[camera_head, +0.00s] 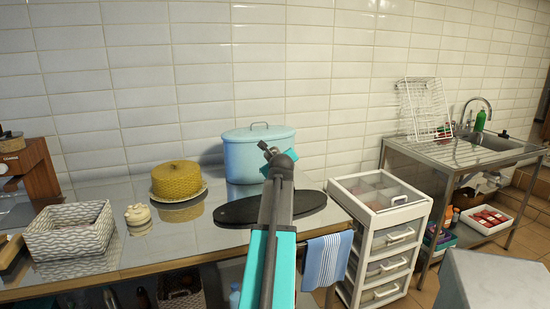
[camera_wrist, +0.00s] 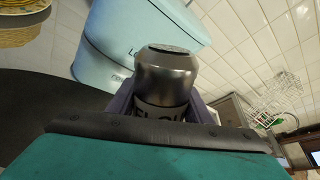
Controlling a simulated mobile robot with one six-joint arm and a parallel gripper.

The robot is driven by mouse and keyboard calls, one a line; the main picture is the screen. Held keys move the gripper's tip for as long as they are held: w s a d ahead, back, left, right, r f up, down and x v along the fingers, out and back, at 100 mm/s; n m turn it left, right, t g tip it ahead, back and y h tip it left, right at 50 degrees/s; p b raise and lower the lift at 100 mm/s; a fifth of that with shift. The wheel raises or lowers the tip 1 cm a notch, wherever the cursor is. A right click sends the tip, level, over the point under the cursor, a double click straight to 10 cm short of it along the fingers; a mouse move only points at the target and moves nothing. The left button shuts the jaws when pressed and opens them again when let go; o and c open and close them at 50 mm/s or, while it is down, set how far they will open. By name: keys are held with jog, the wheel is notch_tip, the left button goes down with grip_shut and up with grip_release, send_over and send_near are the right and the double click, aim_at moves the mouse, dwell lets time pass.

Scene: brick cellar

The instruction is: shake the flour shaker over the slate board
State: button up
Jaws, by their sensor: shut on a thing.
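The flour shaker (camera_wrist: 165,80) is a metal can with a rounded shoulder, a dark top and a partly hidden label starting "FLOU". It sits between the jaws of my gripper (camera_wrist: 162,108) in the wrist view, and my gripper is shut on it. In the head view my gripper (camera_head: 272,153) is raised over the table, in front of the blue bin; the shaker is hidden or too small to make out there. The dark oval slate board (camera_head: 240,210) lies on the table below my arm, which covers its middle. It also shows at the left of the wrist view (camera_wrist: 40,105).
A lidded blue bin (camera_head: 243,155) stands behind the board. A yellow domed dish (camera_head: 178,182), a small cream pot (camera_head: 137,214) and a woven basket (camera_head: 70,235) are to its left. A white drawer cart (camera_head: 385,245) and a steel sink (camera_head: 480,150) are at right.

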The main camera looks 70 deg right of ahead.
jog(key=s+f+n+g+y+p, duration=0.1)
jog(key=s+f+n+g+p, duration=0.4)
jog(key=n+g+p, duration=0.4)
jog(key=shift+s+a+n+g+y+p, duration=0.4)
jog(key=shift+g+p, duration=0.6)
jog(key=shift+p, duration=1.35)
jog(key=shift+d, duration=0.1)
jog(key=shift+f, duration=0.1)
dwell(1.1)
